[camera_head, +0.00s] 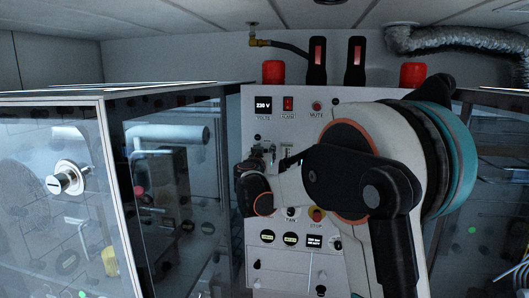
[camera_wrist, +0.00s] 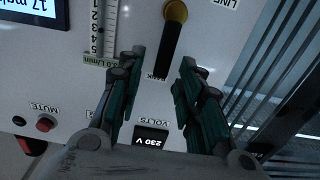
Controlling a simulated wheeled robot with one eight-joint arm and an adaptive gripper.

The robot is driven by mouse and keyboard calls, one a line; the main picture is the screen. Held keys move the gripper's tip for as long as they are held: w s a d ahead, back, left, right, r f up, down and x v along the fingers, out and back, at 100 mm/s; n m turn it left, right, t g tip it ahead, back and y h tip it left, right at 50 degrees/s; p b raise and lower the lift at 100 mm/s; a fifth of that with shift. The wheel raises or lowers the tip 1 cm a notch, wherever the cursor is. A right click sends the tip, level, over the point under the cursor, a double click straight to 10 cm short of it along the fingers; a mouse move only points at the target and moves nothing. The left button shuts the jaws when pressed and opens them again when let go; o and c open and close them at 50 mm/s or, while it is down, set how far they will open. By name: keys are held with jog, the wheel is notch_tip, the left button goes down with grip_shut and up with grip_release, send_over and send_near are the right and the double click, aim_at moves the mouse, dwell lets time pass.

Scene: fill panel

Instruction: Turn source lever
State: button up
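The source lever (camera_wrist: 169,45) shows in the wrist view as a dark bar with a brass-coloured round hub at its upper end. Its free end points down the picture to a label that seems to read TANK; a LINE label is at upper right. My gripper (camera_wrist: 162,62) is open, with one dark green finger on each side of the lever's lower end. I see a gap on both sides and no clear contact. In the head view my gripper (camera_head: 262,158) is small and dark in front of the white panel (camera_head: 262,215); I cannot make out the lever there.
In the wrist view a flow scale (camera_wrist: 103,25) and blue display (camera_wrist: 35,8) are at upper left, a red MUTE button (camera_wrist: 45,124) at lower left, and a 230 V display (camera_wrist: 151,138) below the fingers. A glass-doored cabinet (camera_head: 60,200) stands left of the panel.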

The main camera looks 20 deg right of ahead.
grip_shut()
jog(key=shift+a, duration=0.1)
jog(key=w+a+f+n+b, duration=0.1)
jog(key=a+f+n+b, duration=0.1)
jog(key=n+b, duration=0.3)
jog(key=w+a+f+n+b, duration=0.2)
jog(key=f+n+b, duration=0.2)
jog(key=n, duration=0.9)
jog(key=shift+w+a+b, duration=0.25)
jog(key=shift+a+b, duration=0.05)
jog(key=shift+b, duration=1)
